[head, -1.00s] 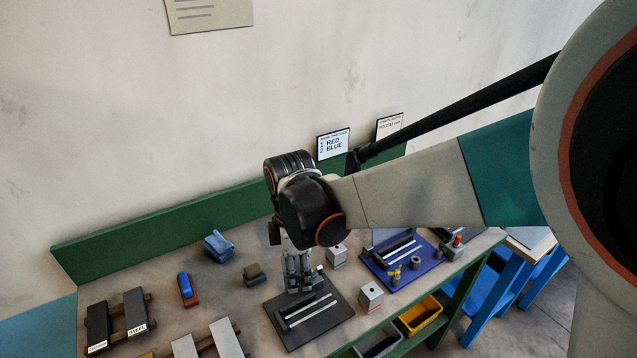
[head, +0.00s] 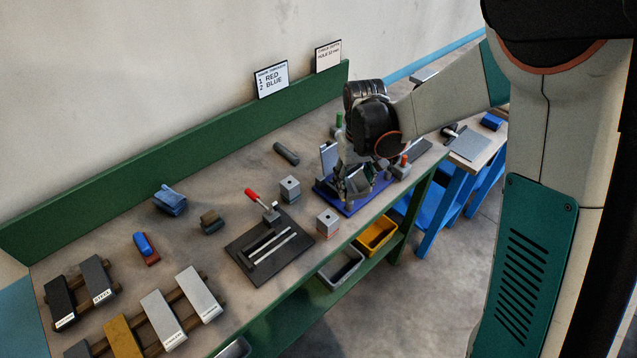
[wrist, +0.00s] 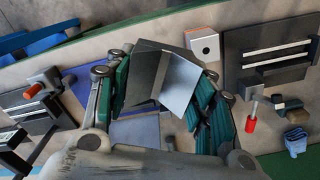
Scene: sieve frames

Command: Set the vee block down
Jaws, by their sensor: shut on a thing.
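The vee block (wrist: 178,80) is a grey piece with a dark face and a lighter face, held between the fingers of my gripper (wrist: 160,95) in the wrist view. In the head view its grey side (head: 328,160) seems to stand up at the left of my gripper (head: 352,183). My gripper is over the blue fixture plate (head: 343,209), which also shows under the fingers in the wrist view (wrist: 134,131). The fingers and block hide much of the plate. I cannot tell whether the block touches it.
A dark fixture plate (head: 240,260) with a red-handled clamp (head: 262,205) lies to the left. An orange-topped clamp (head: 402,166) is close on the right.

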